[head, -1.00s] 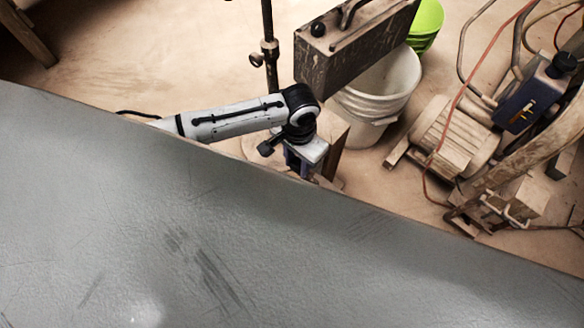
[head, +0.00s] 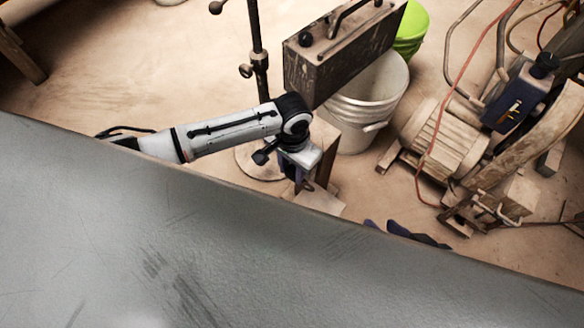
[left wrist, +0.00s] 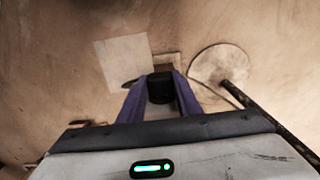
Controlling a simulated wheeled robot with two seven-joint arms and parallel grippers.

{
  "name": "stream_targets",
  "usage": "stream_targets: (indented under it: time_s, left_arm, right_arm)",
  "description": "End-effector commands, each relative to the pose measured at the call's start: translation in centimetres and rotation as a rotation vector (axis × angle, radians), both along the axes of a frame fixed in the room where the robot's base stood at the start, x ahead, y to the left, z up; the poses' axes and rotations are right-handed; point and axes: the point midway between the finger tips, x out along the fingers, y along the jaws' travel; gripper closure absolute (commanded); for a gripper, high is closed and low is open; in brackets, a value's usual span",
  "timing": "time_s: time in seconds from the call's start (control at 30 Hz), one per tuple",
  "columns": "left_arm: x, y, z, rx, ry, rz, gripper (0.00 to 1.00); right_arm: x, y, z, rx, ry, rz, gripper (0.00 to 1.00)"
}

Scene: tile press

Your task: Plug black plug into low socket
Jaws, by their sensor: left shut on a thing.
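My left gripper (head: 292,172) hangs down at the end of the white arm, beyond the grey edge, in the head view. In the left wrist view its purple fingers (left wrist: 161,97) are closed on a dark block, the black plug (left wrist: 161,86). The plug is held above the floor. In the head view the plug is too small and covered to make out. Dark purple fingertips, probably of my right gripper (head: 402,232), peek over the grey edge; the rest is hidden. I cannot make out the low socket in either view.
A wooden box (head: 327,152) stands beside my left gripper. A pole stand (head: 258,40) with a round base (left wrist: 219,62) is close by. A pale square (left wrist: 121,60) lies on the floor. Behind are a dark case (head: 340,55), a white bucket (head: 368,105) and a motor (head: 440,140).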

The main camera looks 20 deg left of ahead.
Motion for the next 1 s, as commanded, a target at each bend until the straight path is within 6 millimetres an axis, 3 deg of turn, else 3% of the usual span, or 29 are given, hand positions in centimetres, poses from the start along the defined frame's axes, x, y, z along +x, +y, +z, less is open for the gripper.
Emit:
stream_targets:
  time_s: [1.0]
  left_arm:
    - [0.0,0.0,0.0,0.0,-0.001,0.0,0.92]
  right_arm:
    - [0.0,0.0,1.0,0.0,-0.001,-0.002,0.69]
